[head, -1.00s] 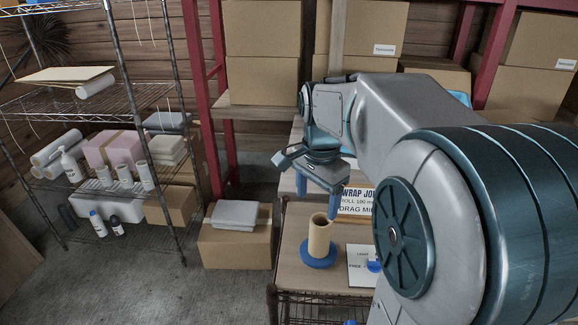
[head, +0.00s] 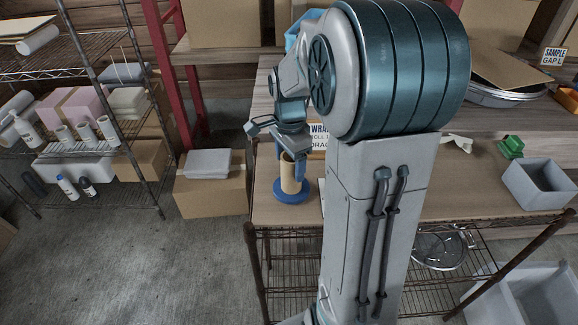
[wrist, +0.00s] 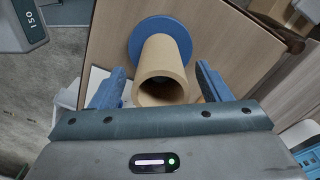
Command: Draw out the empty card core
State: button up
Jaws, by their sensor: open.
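The card core (head: 290,175) is a tan hollow tube standing upright on a round blue base (head: 293,192) on the wooden table. In the wrist view the core (wrist: 162,68) shows its open, empty top end, with the blue base (wrist: 160,28) beyond it. My gripper (head: 288,170) is at the upper part of the core. In the wrist view my open gripper (wrist: 157,92) has one blue finger on each side of the core, with a gap visible on both sides. My wrist body hides the nearest lower edge of the core's mouth.
A printed sign (head: 318,138) stands behind the core, partly hidden by my arm. A grey bin (head: 540,187) and a green item (head: 511,146) are on the table at right. A wire shelf (head: 100,110) and a cardboard box (head: 212,190) stand at left.

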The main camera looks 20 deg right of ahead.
jog(key=shift+f, duration=1.1)
grip_shut()
jog(key=shift+r, duration=0.1)
jog(key=shift+r+p, duration=0.45)
jog(key=shift+r, duration=0.1)
jog(key=c, duration=0.8)
grip_release()
grip_shut()
jog(key=shift+r+p, duration=1.2)
jog(key=shift+r, duration=0.45)
